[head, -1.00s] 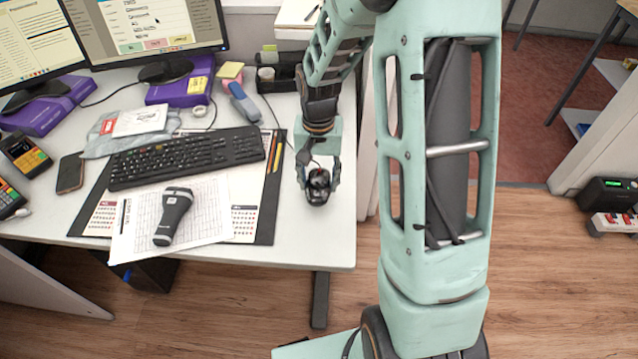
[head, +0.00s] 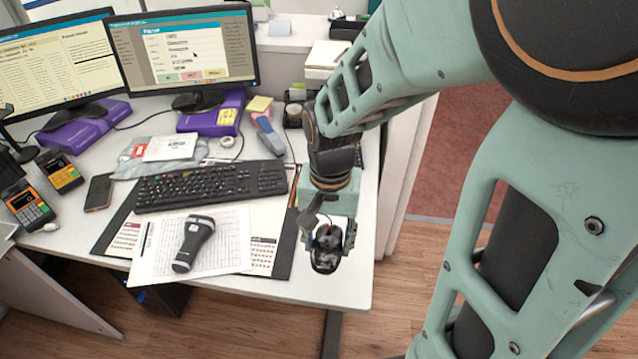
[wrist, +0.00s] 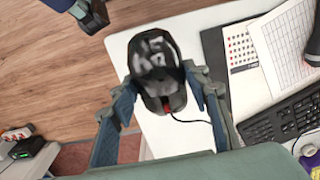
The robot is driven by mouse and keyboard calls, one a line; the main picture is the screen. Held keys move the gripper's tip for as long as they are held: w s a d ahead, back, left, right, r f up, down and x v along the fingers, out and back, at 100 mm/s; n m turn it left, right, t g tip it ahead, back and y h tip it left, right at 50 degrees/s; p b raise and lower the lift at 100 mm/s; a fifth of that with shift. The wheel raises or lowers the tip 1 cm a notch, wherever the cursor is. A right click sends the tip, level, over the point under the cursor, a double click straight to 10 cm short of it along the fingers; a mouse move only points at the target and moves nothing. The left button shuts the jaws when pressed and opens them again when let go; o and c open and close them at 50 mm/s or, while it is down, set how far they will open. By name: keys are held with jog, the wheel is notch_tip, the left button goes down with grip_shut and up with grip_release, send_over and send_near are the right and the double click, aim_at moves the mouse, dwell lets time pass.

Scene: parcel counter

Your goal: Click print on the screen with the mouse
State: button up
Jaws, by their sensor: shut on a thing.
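The black mouse (head: 326,256) is near the front right corner of the desk. My gripper (head: 328,238) is shut on the mouse, with one finger along each side; the wrist view shows the mouse (wrist: 160,75) between both fingers (wrist: 158,98), its cable trailing away. I cannot tell if its underside touches the desk. The right monitor (head: 185,50) shows a form window with a green button (head: 169,78), a red button (head: 192,75) and a yellow button (head: 216,72). Their labels are too small to read. The dark cursor (head: 195,55) is above the buttons, inside the form.
A keyboard (head: 210,185) lies left of the mouse. A scanner (head: 193,243) rests on paper sheets (head: 228,250) over a dark desk mat. The desk's front edge (head: 345,303) is close to the mouse. A partition stands right of the desk.

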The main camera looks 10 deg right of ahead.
jog(key=w+d+f+b, duration=0.1)
jog(key=w+f, duration=0.2)
jog(key=w, duration=0.1)
jog(key=w+d+f+b, duration=0.2)
jog(key=w+f, duration=0.1)
jog(key=w, duration=0.1)
jog(key=w+d+f+b, duration=0.1)
jog(key=w+d+f, duration=0.1)
jog(key=w+f, duration=0.2)
jog(key=shift+w+d, duration=0.1)
jog(key=shift+w, duration=0.15)
jog(key=shift+f+b, duration=1.15)
jog(key=shift+f, duration=0.05)
jog(key=shift+f, duration=0.15)
jog(key=shift+s, duration=0.1)
dwell(0.4)
jog(key=shift+s+d, duration=0.3)
jog(key=shift+s, duration=0.55)
jog(key=shift+s+d, duration=0.3)
jog(key=shift+s, duration=0.55)
jog(key=o, duration=1.3)
jog(key=shift+c, duration=0.2)
